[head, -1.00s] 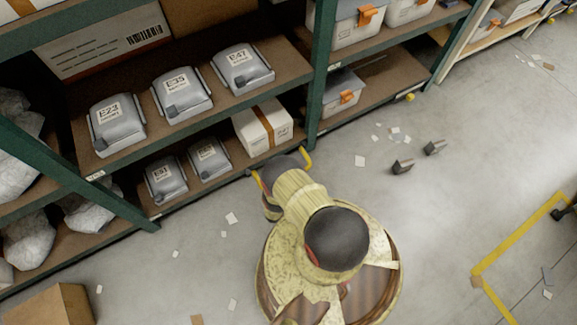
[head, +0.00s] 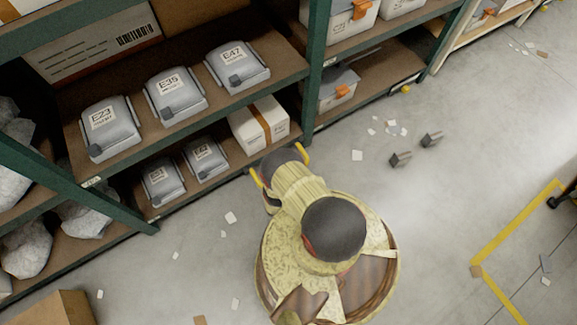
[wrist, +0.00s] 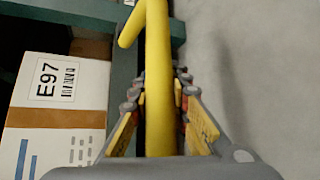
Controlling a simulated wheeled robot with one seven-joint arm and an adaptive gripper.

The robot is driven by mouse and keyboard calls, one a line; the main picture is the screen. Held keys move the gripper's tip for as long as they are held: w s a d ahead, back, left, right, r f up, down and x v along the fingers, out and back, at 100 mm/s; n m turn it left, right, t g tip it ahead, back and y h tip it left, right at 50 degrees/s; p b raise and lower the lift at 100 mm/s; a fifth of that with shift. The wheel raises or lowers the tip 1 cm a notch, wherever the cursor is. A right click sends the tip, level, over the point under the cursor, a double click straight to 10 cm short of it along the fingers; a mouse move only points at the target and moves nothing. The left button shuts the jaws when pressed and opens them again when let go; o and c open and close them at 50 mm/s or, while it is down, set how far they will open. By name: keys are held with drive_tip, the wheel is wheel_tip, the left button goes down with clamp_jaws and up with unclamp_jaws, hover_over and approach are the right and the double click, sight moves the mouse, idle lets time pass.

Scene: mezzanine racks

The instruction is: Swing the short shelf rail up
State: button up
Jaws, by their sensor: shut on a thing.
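The short shelf rail is a yellow bar (wrist: 158,50). In the wrist view it runs lengthwise between the fingers of my gripper (wrist: 160,88) and bends to the left at its far end. My gripper is shut on it. In the head view, yellow ends of the rail (head: 303,152) show on either side of my gripper (head: 280,163), low by a green rack upright. The middle of the rail is hidden there by my gripper and arm.
A white box with an orange band (head: 259,124), marked E97 in the wrist view (wrist: 60,90), stands on the lower shelf beside the rail. Grey bins (head: 162,180) line the shelves. Two small dark blocks (head: 400,160) and paper scraps lie on otherwise open floor at right.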

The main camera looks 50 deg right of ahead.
clamp_jaws()
drive_tip(key=shift+r, duration=0.1)
idle(0.4)
